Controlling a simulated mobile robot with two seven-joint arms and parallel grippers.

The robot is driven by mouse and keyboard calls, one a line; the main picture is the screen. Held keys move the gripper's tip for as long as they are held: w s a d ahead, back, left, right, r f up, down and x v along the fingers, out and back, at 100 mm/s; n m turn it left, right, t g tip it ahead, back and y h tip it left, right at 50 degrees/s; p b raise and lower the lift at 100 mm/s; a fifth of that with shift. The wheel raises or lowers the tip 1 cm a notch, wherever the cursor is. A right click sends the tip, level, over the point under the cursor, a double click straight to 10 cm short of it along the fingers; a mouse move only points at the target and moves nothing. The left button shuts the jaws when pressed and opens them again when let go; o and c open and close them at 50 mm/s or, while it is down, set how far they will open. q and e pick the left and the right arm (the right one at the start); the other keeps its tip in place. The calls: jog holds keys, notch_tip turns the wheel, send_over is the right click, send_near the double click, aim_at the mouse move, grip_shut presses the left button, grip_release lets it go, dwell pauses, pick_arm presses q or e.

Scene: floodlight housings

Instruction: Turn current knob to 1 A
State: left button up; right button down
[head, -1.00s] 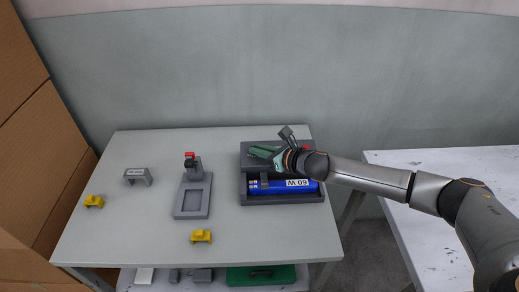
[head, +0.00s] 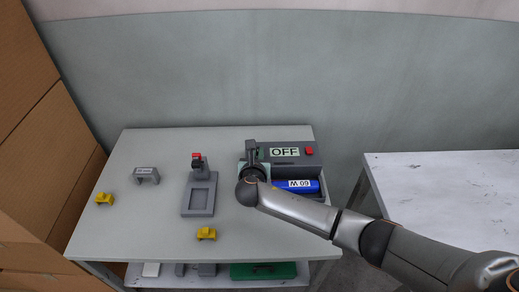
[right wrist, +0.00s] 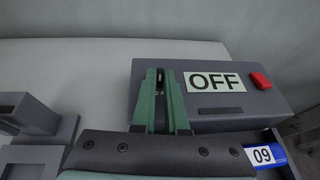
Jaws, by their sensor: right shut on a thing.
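The dark grey power box (head: 290,141) stands at the back right of the table, with a white OFF label (right wrist: 215,82) and a red button (right wrist: 260,80). My right gripper (head: 252,153) is at the box's left end. In the right wrist view its green fingers (right wrist: 160,88) are shut on a small dark piece (right wrist: 160,76), which looks like the current knob. The fingers hide most of it, and no scale or 1 A mark can be read. My left gripper is not in view.
A grey fixture with a red-topped clamp (head: 198,185), a grey bracket (head: 146,174) and two yellow pieces (head: 206,234) stand to the left.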

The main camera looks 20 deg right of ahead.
jog(key=shift+w+a+f+m+g+h+b, duration=0.1)
jog(key=shift+a+m+g+h+b, duration=0.25)
jog(key=shift+m+g+h, duration=0.45)
jog(key=shift+m+h+b, duration=0.3)
jog(key=shift+m+h, duration=0.3)
jog(key=m+g+h+b, duration=0.1)
jog(key=m+b, duration=0.1)
jog(key=b, duration=0.1)
jog(key=m+g+h+b, duration=0.2)
jog(key=b, duration=0.1)
jog(key=shift+w+a+f+g, duration=0.1)
jog(key=shift+w+a+g, duration=0.1)
jog(key=shift+w+g, duration=0.15)
jog(key=shift+h+b, duration=0.3)
jog(key=shift+h, duration=0.1)
jog(key=shift+m, duration=0.3)
jog(key=shift+r+m+g+b, duration=0.25)
jog(key=shift+g+b, duration=0.2)
jog(key=shift+b, duration=0.25)
